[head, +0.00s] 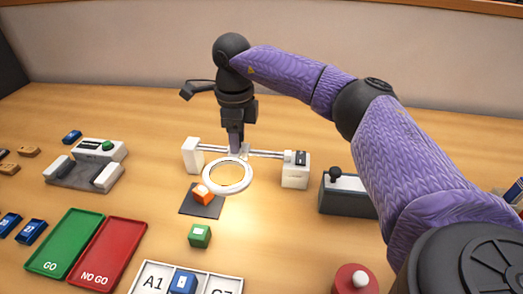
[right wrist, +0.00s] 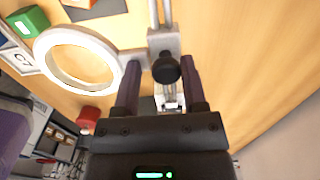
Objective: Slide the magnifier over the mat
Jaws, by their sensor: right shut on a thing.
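The magnifier is a white lit ring (head: 228,190) on a carriage that rides a metal rail between two white end blocks. My right gripper (head: 236,146) points down at the carriage, behind the ring. In the right wrist view my right gripper (right wrist: 161,88) has its fingers either side of the carriage's black knob (right wrist: 166,68) and is shut on it. The ring (right wrist: 85,88) shows there at left. The dark square mat (head: 209,210) lies in front and left of the ring, with an orange block (head: 203,194) on it. The left gripper is out of view.
A green block (head: 199,236) stands in front of the mat. Green GO (head: 66,240) and red NO GO (head: 107,252) trays lie at left. A dark box (head: 345,195) with a knob stands right of the rail's right end block (head: 295,172).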

